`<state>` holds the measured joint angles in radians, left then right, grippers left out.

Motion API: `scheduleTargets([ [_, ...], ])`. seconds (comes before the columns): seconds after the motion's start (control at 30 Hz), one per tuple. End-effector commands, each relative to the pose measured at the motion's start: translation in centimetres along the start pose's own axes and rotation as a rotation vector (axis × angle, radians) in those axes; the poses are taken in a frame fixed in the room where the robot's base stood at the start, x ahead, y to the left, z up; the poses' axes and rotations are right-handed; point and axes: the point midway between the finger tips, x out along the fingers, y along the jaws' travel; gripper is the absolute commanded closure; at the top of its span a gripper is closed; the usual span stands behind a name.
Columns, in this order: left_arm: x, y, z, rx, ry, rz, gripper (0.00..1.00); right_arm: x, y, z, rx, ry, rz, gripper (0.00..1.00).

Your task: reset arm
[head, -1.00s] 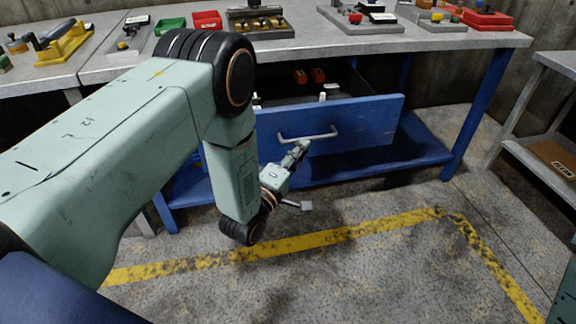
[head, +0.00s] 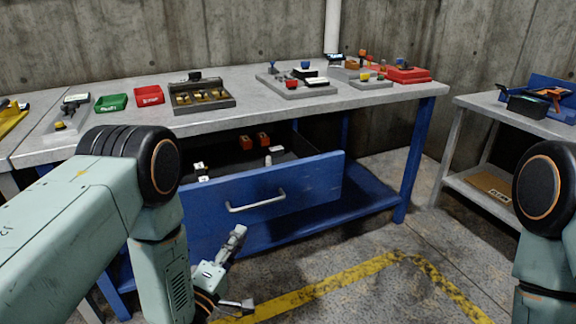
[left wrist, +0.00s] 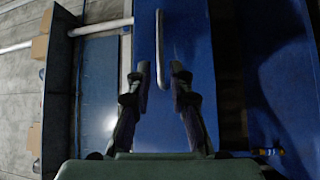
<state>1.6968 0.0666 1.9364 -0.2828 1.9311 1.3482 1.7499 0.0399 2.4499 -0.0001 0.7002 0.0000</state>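My left gripper (head: 243,268) is open and empty in the head view. It is in front of and below the metal handle (head: 256,203) of the open blue drawer (head: 310,182). In the left wrist view the two fingers of my left gripper (left wrist: 161,72) are spread apart. The handle (left wrist: 161,45) shows beyond and between the tips, with no finger closed on it. My left arm is bent at the elbow at the left of the head view. Part of my right arm shows at the right edge; its gripper is out of view.
The drawer is pulled out from the workbench (head: 350,98) and holds a few small items, including orange blocks (head: 262,139). Trays and parts stand on the benchtop. A side table (head: 490,110) is at the right. Floor with a yellow line (head: 340,283) is clear in front.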

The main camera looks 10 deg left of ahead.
Motion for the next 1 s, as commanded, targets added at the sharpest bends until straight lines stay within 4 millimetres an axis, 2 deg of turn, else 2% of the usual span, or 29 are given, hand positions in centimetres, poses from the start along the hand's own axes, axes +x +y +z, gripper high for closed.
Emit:
scheduleTargets([
  [0.07, 0.0, -0.5, 0.1, 0.054, -0.005, -0.02, 0.79, 0.0, 0.0, 0.0, 0.0, 0.0, 0.0, 0.6],
  [0.13, -0.2, -1.8, 0.3, 0.151, -0.018, -0.085, 0.79, 0.0, 0.0, 0.0, 0.0, 0.0, 0.0, 0.6],
  [0.27, -2.9, -6.7, 1.0, 0.399, -0.099, -0.333, 0.79, 0.0, 0.0, 0.0, 0.0, 0.0, 0.0, 0.6],
  [0.37, -6.9, -10.5, 1.8, 0.581, -0.222, -0.55, 0.79, -0.1, 0.0, 0.0, 0.0, 0.0, 0.0, 0.6],
  [0.47, -12.2, -13.3, 2.6, 0.735, -0.396, -0.757, 0.79, -0.2, 0.0, 0.0, 0.0, 0.0, 0.0, 0.6],
  [0.53, -16.5, -14.6, 3.3, 0.819, -0.544, -0.89, 0.79, -0.3, 0.0, 0.0, 0.0, 0.0, 0.0, 0.6],
  [0.67, -24.8, -15.1, 4.4, 0.907, -0.839, -1.088, 0.79, -0.6, 0.0, 0.0, 0.0, 0.0, 0.0, 0.6],
  [0.7, -27.2, -14.8, 4.7, 0.918, -0.924, -1.135, 0.79, -0.6, 0.0, 0.0, 0.0, 0.0, 0.0, 0.6],
  [0.8, -32.0, -13.6, 5.3, 0.914, -1.094, -1.223, 0.79, -0.8, 0.0, 0.0, 0.0, 0.0, 0.0, 0.6],
  [0.9, -35.2, -12.2, 5.6, 0.885, -1.185, -1.285, 0.79, -0.9, 0.0, 0.0, 0.0, 0.0, 0.0, 0.6],
  [1.0, -36.6, -11.1, 5.7, 0.863, -1.212, -1.316, 0.79, -1.1, 0.0, 0.0, 0.0, 0.0, 0.0, 0.6],
])
